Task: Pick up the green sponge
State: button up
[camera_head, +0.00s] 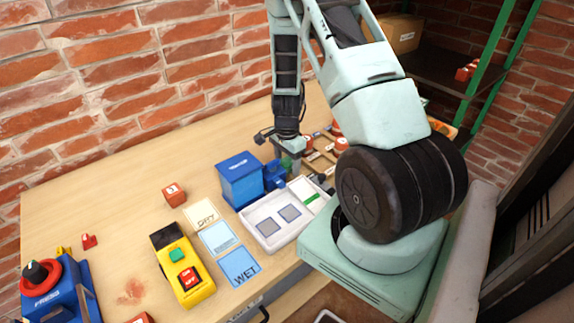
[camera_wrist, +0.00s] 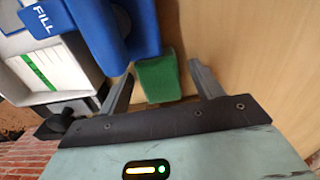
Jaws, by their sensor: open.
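The green sponge (camera_wrist: 157,78) is a small block in the wrist view, between the two fingers of my gripper (camera_wrist: 161,72). The fingers stand apart, with a gap visible to the right of the sponge and a smaller one to its left. I cannot tell the height of the fingers over it.
A blue box (camera_head: 240,180) marked FILL (camera_wrist: 42,20) stands close to the sponge. A white tray (camera_head: 266,227) is in front of it. DRY (camera_head: 203,215) and WET (camera_head: 240,267) mats, a yellow switch box (camera_head: 181,268) and a red block (camera_head: 174,194) lie left. A brick wall runs behind.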

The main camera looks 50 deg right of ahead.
aim_at(287, 161)
jog(key=c, duration=1)
jog(key=shift+r, duration=0.1)
jog(key=shift+c, duration=0.2)
notch_tip(287, 161, up, 10)
jog(key=shift+f, duration=0.1)
